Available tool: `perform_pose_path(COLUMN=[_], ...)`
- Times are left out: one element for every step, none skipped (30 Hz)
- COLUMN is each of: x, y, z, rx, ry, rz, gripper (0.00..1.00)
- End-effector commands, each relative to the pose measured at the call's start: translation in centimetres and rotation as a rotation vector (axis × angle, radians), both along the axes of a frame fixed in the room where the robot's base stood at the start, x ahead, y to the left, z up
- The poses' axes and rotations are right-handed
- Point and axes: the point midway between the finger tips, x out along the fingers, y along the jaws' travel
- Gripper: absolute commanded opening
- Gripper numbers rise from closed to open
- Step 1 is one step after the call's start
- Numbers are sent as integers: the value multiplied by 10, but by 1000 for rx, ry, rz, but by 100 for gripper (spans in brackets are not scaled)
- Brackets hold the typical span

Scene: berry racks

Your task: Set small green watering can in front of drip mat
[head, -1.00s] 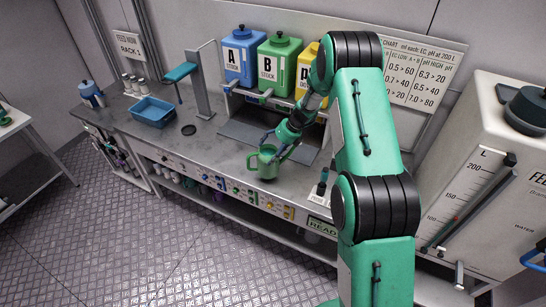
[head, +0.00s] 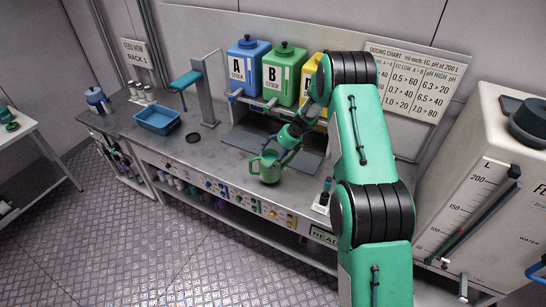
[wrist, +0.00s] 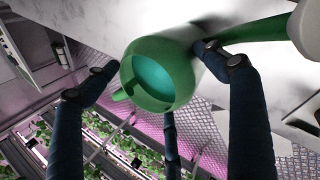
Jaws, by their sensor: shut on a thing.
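The small green watering can (head: 268,170) is at the bench's front edge, in front of the dark mat, which I take to be the drip mat (head: 240,139). My gripper (head: 282,157) is shut on the can from its upper right. In the wrist view the can (wrist: 155,95) shows its round opening with a teal inside, and its long spout runs to the upper right. The fingers of my gripper (wrist: 168,72) stand around it. I cannot tell whether its base touches the bench.
Blue, green and yellow stock containers (head: 286,75) stand on a shelf behind the mat. A blue tub (head: 158,119) and a black disc (head: 193,138) lie to the left. A small dark bottle (head: 326,187) stands right of the can. Bench between disc and can is clear.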

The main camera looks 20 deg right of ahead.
Motion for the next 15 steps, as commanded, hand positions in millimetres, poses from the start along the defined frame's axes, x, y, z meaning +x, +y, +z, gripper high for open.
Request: perform_pose_path(x=[1,1,1,1,1,1,1,2,2,2,2,2,2,2,2], y=[0,0,0,0,0,0,0,0,0,0,0,0,0,0,0], z=[-1,-4,-8,-11,-13,-16,-18,-20,-23,-24,-25,-26,-27,-27,-27], rx=[0,0,0,0,0,0,0,-1,0,-1,-1,-1,-1,-1,-1], ry=[-2,-2,-1,-1,-1,-2,-2,-3,-3,-3,-3,-3,-3,-3,-3], rz=[-1,0,0,0,0,0,0,-1,-1,-1,-1,-1,-1,-1,-1], gripper=[27,27,27,27,27,27,27,27,27,27,27,27,27,27,27])
